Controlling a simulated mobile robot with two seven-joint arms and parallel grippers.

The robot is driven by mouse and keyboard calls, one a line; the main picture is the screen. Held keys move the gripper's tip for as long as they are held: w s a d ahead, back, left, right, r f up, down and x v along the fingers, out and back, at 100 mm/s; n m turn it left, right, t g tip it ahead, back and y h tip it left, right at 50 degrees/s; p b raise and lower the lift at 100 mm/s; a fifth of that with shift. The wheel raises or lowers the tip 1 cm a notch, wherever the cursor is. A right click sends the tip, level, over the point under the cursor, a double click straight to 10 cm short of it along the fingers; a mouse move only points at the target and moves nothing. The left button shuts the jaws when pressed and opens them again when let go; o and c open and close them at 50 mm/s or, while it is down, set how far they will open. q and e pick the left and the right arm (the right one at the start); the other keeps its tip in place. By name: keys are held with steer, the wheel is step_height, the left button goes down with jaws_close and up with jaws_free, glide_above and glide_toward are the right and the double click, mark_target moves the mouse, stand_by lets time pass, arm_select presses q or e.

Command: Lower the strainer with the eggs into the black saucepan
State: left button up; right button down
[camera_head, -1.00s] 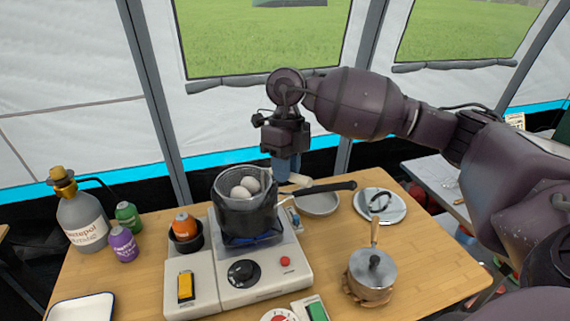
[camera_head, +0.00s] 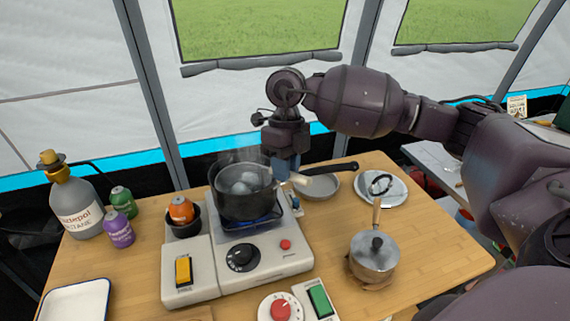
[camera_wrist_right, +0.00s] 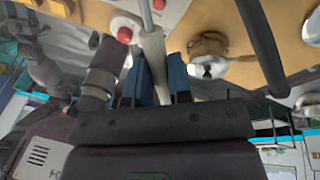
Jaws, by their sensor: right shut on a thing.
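The black saucepan (camera_head: 243,203) stands on the lit burner of the white stove, and steam rises from it. The strainer is down inside the saucepan; its mesh is hard to make out. The eggs (camera_head: 240,187) show greyish inside the pan, below its rim, and look to be under water. My right gripper (camera_head: 286,168) is just right of the pan, shut on the strainer's pale handle (camera_head: 305,181). In the right wrist view its blue fingers (camera_wrist_right: 154,82) close around the handle. My left gripper is not in view.
The saucepan's dark handle (camera_head: 333,169) reaches right, over a grey pan (camera_head: 320,186). An orange can in a black cup (camera_head: 185,225) stands left of the burner. Bare table lies at right front.

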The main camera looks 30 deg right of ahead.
steer(key=shift+f, duration=0.7)
stand_by(0.9)
steer(key=c, duration=1)
jaws_free()
steer(key=shift+o, duration=0.2)
steer(key=v, duration=1)
steer(key=shift+r, duration=0.4)
